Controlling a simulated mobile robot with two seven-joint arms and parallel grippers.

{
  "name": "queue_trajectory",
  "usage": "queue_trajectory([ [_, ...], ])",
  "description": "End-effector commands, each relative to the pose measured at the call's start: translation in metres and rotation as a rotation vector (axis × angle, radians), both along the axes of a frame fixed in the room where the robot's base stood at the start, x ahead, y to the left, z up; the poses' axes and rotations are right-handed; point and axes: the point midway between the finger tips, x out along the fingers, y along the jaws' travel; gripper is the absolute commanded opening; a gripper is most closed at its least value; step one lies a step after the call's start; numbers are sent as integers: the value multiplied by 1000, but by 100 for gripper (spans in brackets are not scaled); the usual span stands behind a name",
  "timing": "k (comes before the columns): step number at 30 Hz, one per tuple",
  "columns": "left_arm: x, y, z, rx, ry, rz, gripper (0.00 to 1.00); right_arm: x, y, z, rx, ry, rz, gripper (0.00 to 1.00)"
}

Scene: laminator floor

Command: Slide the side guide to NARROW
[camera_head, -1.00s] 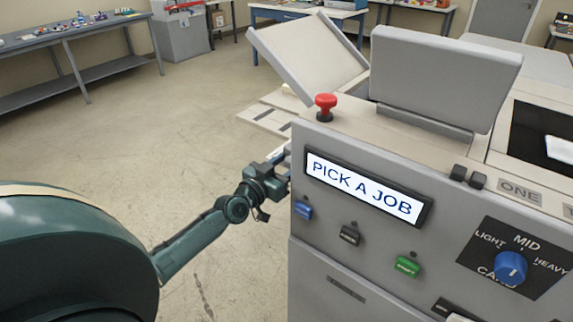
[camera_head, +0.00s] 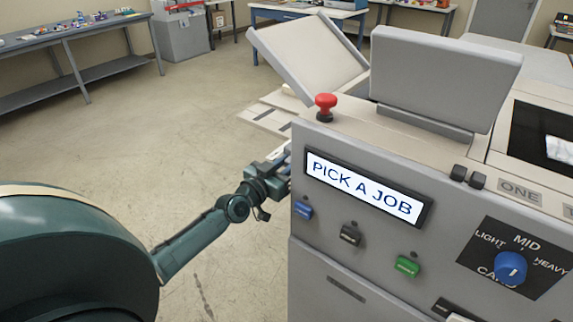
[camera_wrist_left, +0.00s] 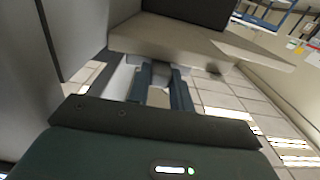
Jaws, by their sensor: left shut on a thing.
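My left arm reaches to the left side of the laminator (camera_head: 330,235). My left gripper (camera_head: 284,160) is partly hidden behind the machine's front corner in the head view. In the left wrist view, the two fingers of my left gripper (camera_wrist_left: 160,84) are closed around a small grey piece (camera_wrist_left: 160,69), which I take for the side guide's handle. It sits just below the edge of a pale tray (camera_wrist_left: 190,45). The guide's scale and any NARROW mark cannot be made out. My right gripper is not in view.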

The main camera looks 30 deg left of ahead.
Motion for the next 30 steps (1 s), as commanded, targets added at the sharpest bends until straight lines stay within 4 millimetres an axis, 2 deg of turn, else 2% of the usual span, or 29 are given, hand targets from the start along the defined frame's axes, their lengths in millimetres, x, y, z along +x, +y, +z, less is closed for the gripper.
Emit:
queue_trajectory([
  [6,4,0,-1,0,-1,0,0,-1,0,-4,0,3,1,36],
  [11,28,0,-3,0,-5,1,0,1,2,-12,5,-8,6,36],
  [16,47,0,-2,1,-2,1,0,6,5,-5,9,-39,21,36],
  [26,51,0,1,1,-2,0,0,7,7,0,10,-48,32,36],
  [27,51,0,1,1,-2,0,23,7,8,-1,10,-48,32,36],
  [30,51,0,1,1,-2,0,32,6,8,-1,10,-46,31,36],
])
